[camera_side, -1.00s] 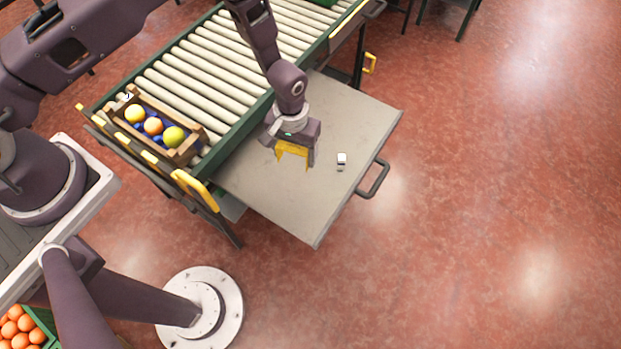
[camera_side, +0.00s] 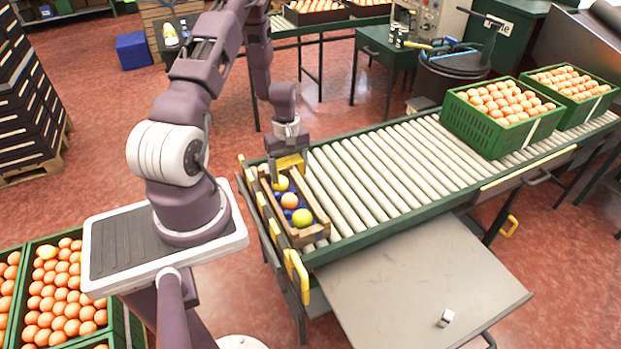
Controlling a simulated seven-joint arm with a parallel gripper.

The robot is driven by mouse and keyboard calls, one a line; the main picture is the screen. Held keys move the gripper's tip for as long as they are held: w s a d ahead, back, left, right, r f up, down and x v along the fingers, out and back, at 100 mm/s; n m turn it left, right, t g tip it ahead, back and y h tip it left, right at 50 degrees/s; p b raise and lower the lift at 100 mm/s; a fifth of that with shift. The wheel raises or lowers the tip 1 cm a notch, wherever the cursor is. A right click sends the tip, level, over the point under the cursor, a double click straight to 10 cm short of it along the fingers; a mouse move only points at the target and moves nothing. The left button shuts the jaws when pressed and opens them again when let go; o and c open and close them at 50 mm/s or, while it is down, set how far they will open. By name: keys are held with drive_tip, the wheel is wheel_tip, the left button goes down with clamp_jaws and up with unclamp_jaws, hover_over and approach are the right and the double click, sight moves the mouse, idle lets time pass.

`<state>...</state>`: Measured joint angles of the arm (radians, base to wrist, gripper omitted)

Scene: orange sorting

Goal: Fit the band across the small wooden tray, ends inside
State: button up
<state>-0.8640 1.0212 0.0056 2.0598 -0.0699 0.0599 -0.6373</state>
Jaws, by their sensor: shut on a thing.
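The small wooden tray (camera_side: 312,233) sits on the near left end of the roller conveyor. It holds a yellow fruit (camera_side: 281,184), an orange one (camera_side: 290,200) and a yellow-green one (camera_side: 302,217) in a row, on blue lining. My gripper (camera_side: 289,158) points down over the tray's far end. It is shut on the yellow band (camera_side: 290,164), which shows just below the fingers, beside the far yellow fruit. I cannot tell whether the band's ends are inside the tray or touch its walls.
Rollers (camera_side: 400,165) to the right of the tray are bare up to a green crate (camera_side: 490,130) of oranges. A grey side table (camera_side: 410,285) holds only a small white object (camera_side: 446,318). A yellow handle (camera_side: 297,275) stands by the tray's near end.

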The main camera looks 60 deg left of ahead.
sight(289, 195)
wheel_tip(289, 195, down, 10)
drive_tip(key=shift+s, duration=0.1)
idle(0.5)
idle(0.7)
drive_tip(key=o, duration=1.2)
drive_tip(key=shift+r, duration=4.05)
